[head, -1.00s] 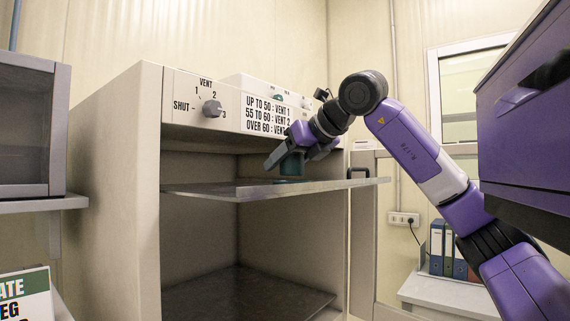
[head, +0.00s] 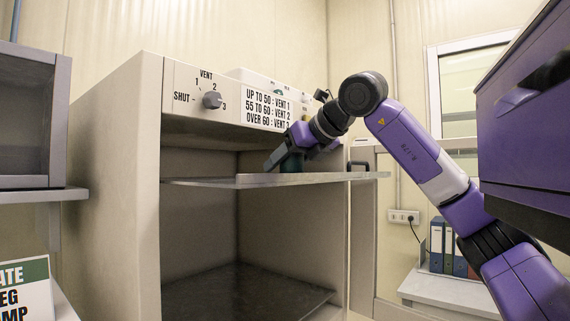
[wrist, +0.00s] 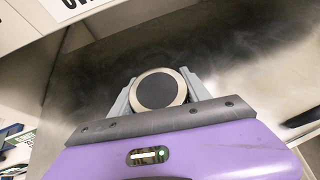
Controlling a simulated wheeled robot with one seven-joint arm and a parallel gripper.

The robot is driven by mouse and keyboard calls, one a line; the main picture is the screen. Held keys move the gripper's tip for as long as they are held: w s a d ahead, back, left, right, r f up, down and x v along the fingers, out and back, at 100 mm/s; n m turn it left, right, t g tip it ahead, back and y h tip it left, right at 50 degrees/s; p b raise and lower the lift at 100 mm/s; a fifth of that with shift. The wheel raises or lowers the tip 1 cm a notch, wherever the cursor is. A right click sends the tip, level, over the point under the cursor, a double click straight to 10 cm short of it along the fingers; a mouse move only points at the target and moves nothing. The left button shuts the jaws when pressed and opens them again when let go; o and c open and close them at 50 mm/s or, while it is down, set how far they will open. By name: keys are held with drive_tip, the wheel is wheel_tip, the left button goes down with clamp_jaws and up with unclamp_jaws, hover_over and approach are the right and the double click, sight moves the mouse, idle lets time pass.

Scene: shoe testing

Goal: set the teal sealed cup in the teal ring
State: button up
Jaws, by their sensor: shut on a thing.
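The teal sealed cup (head: 292,163) is between my gripper's fingers, just above or on the oven shelf in the head view. I cannot tell whether it touches the shelf. In the wrist view the cup (wrist: 161,90) shows as a dark round top with a pale rim. My gripper (wrist: 160,92) is shut on it, with one finger on each side. The gripper reaches down at a slant into the upper oven chamber. The teal ring cannot be made out now; the cup, my gripper or the shelf's edge may hide it.
The metal shelf (head: 215,182) juts out of the open oven (head: 115,170). The vent panel (head: 265,107) is close above my gripper. The lower chamber looks empty.

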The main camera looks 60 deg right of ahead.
drive_tip(key=shift+f, duration=0.25)
drive_tip(key=o, duration=1.5)
drive_tip(key=shift+o, duration=0.2)
drive_tip(key=shift+b+v, duration=1.05)
drive_tip(key=shift+v, duration=2.9)
